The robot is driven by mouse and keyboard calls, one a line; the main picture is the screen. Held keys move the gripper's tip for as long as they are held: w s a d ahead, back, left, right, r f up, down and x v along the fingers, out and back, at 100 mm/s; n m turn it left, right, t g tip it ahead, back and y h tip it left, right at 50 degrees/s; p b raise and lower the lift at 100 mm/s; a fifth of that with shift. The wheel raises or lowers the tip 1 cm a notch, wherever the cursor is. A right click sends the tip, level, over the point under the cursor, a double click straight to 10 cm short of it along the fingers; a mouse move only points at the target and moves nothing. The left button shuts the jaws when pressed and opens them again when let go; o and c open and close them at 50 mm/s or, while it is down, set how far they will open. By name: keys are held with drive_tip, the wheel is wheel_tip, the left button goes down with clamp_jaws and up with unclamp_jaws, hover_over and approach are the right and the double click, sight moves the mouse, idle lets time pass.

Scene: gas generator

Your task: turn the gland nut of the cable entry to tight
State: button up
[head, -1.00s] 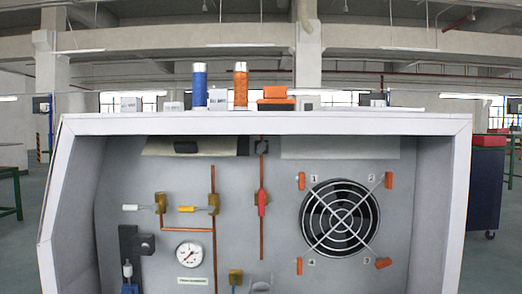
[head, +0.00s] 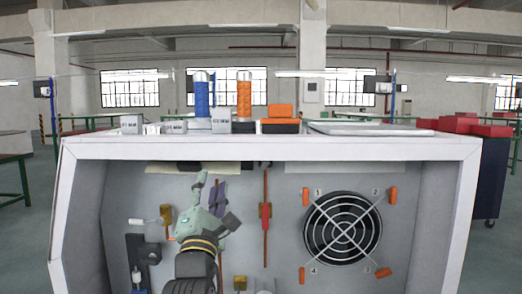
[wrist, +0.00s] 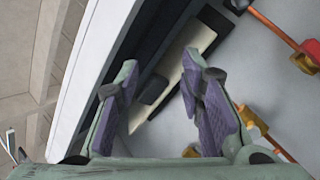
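I cannot tell for sure which part is the gland nut. A black box (head: 144,251) at the lower left of the panel has a small pale fitting (head: 136,277) with a blue part below it, which may be the cable entry. A brass fitting (head: 240,284) also shows at the bottom edge. My gripper (head: 211,183) is raised before the upper left of the panel, above and right of the black box. In the wrist view my gripper (wrist: 165,72) has its purple-padded fingers apart with nothing between them. My arm hides the gauge and part of the middle valve.
A white-framed cabinet (head: 270,148) surrounds the recessed panel. A valve with a white lever (head: 144,221), a red-handled valve (head: 265,216) on copper pipe and a fan (head: 342,228) with orange clips stand near the arm. Bottles and boxes stand on top.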

sight(266, 163)
drive_tip(key=w+d+f+n+g+h+p, duration=0.1)
drive_tip(key=w+d+h, duration=0.2)
drive_tip(key=d, duration=0.2)
drive_tip(key=w+d+f+n+g+h, duration=0.1)
drive_tip(key=w+d+g+h, duration=0.1)
drive_tip(key=d, duration=0.3)
drive_tip(key=x, duration=0.3)
drive_tip(key=p+x, duration=0.1)
drive_tip(key=x, duration=0.3)
drive_tip(key=p+x, duration=0.1)
drive_tip(key=x, duration=0.2)
drive_tip(key=shift+w+r, duration=0.25)
drive_tip(key=shift+r, duration=0.15)
drive_tip(key=shift+c, duration=0.2)
clamp_jaws()
